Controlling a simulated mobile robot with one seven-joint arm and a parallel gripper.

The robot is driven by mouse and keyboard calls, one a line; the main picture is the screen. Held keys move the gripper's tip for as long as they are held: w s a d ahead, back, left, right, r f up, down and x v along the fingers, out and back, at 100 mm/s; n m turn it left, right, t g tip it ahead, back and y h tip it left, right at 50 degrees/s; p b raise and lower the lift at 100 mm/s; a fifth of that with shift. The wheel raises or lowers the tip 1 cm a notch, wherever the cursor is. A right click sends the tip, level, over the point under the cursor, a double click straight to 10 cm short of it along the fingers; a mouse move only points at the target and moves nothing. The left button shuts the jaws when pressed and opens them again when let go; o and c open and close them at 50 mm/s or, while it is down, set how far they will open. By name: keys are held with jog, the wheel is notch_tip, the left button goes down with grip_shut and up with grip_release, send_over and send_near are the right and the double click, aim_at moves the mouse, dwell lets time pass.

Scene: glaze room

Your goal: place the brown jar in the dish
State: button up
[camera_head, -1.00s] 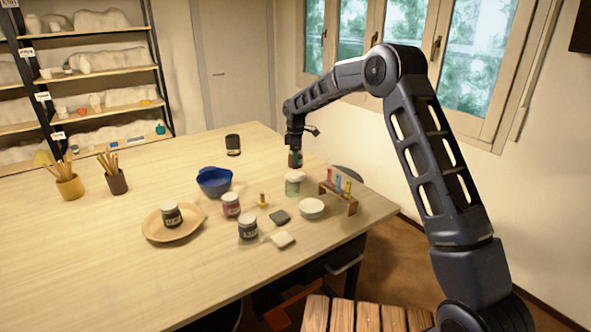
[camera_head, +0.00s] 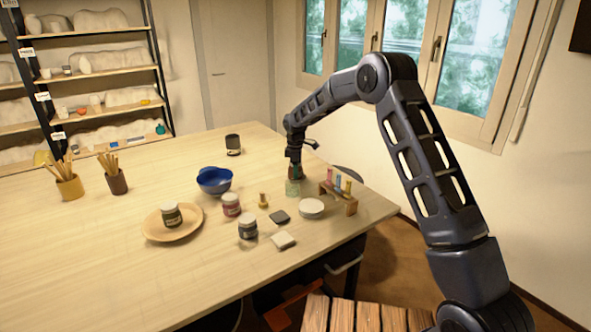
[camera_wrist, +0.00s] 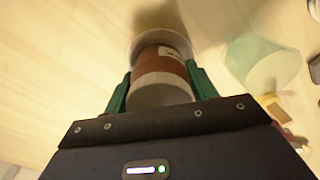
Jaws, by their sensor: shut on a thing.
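My gripper (camera_head: 295,168) is shut on the brown jar (camera_head: 299,173), at the far right part of the table. In the wrist view the jar (camera_wrist: 162,68) shows its brown band between the green fingertips (camera_wrist: 160,88). Its lower edge is partly hidden, so I cannot tell whether it touches the table. A round tan dish (camera_head: 188,232) lies at the front left of the table, well away from my gripper.
A pale green jar (camera_head: 292,188) stands close to my gripper. A rack of coloured tubes (camera_head: 350,205) and a white bowl (camera_head: 311,208) are at the right. A blue bowl (camera_head: 214,181) and two jars (camera_head: 231,205) (camera_head: 247,227) lie toward the dish.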

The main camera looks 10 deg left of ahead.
jog(key=shift+f, duration=0.2)
jog(key=o, duration=1.2)
jog(key=shift+c, duration=0.2)
notch_tip(320, 180, up, 13)
jog(key=shift+f, duration=0.1)
jog(key=shift+d, duration=0.1)
